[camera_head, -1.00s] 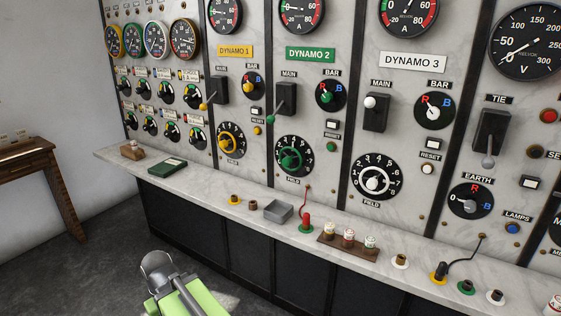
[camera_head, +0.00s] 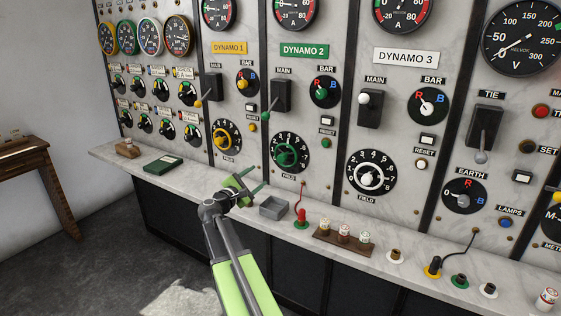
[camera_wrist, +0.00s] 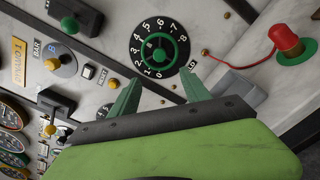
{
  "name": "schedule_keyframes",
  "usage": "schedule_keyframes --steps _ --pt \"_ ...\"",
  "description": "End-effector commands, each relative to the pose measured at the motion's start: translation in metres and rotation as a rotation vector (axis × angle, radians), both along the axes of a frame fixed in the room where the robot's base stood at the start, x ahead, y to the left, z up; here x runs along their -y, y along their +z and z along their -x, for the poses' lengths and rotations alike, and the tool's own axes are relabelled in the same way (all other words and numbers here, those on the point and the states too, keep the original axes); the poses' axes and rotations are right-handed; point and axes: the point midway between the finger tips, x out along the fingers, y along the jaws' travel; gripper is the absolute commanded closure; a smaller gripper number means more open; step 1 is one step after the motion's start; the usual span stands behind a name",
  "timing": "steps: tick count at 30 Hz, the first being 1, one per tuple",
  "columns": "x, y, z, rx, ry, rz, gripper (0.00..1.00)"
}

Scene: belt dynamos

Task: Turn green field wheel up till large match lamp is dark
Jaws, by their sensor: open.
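The green field wheel (camera_head: 287,155) sits on a black numbered dial under the green DYNAMO 2 plate (camera_head: 304,51). In the wrist view the wheel (camera_wrist: 158,49) is straight ahead, upper centre, beyond the fingertips. My gripper (camera_head: 253,179) is open and empty, in front of the panel, below and left of the wheel and apart from it. In the wrist view its two green fingers (camera_wrist: 161,93) point toward the dial, one on either side of it. I cannot pick out a large match lamp in either view.
A grey tray (camera_head: 274,207), a red plug (camera_head: 301,216) with a cord and a rack of fuses (camera_head: 344,234) stand on the marble ledge. A yellow field wheel (camera_head: 227,137) is left of the green one. A green book (camera_head: 163,163) lies farther left.

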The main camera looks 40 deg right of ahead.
Motion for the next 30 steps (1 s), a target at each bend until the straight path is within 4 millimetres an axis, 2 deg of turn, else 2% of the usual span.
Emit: schedule_keyframes --steps 4,7,21,27,30 --pt "0.004 0.001 -0.001 -0.006 0.001 0.008 0.45" --pt "0.016 0.001 -0.004 -0.005 -0.002 0.006 0.45" --pt "0.128 0.001 -0.032 -0.002 -0.005 0.004 0.45" --pt "0.161 0.001 -0.039 -0.002 -0.004 0.004 0.45" --pt "0.168 0.001 -0.041 -0.002 -0.002 0.004 0.45"
